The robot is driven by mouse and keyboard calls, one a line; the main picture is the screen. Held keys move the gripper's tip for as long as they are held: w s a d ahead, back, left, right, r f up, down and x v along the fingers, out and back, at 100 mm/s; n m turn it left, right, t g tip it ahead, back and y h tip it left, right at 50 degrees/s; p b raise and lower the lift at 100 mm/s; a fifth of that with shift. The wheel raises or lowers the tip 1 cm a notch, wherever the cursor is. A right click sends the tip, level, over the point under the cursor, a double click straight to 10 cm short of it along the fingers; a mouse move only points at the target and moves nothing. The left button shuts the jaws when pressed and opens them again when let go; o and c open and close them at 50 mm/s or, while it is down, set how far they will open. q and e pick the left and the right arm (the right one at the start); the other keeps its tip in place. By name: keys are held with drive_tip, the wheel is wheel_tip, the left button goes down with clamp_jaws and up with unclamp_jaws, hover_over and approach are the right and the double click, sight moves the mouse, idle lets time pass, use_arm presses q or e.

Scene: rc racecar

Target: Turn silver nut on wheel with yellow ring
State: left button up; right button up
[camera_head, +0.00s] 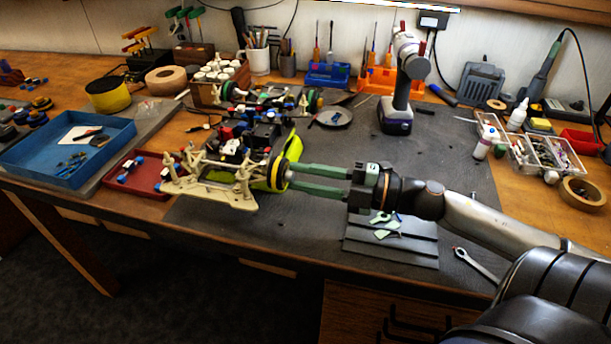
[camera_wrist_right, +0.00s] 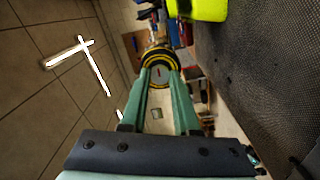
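The RC car (camera_head: 235,150) sits on the dark work mat with its pale chassis end toward the front. The wheel with the yellow ring (camera_head: 277,172) is at its right front side, facing my right gripper. My right gripper (camera_head: 291,177) reaches in from the right, its two long green fingers apart, tips close to the wheel's face. The wrist view shows the fingertips (camera_wrist_right: 161,82) on either side of the wheel's hub, with the yellow-ringed wheel (camera_wrist_right: 160,56) beyond. The silver nut is too small to make out clearly; contact cannot be told. My left gripper is not in view.
A lime-yellow part (camera_head: 292,148) lies just behind the wheel. A red tray (camera_head: 143,187) and a blue tray (camera_head: 35,160) stand left. A grey ridged pad (camera_head: 400,250) and a wrench (camera_head: 474,264) lie near the front edge.

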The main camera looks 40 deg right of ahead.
clamp_jaws()
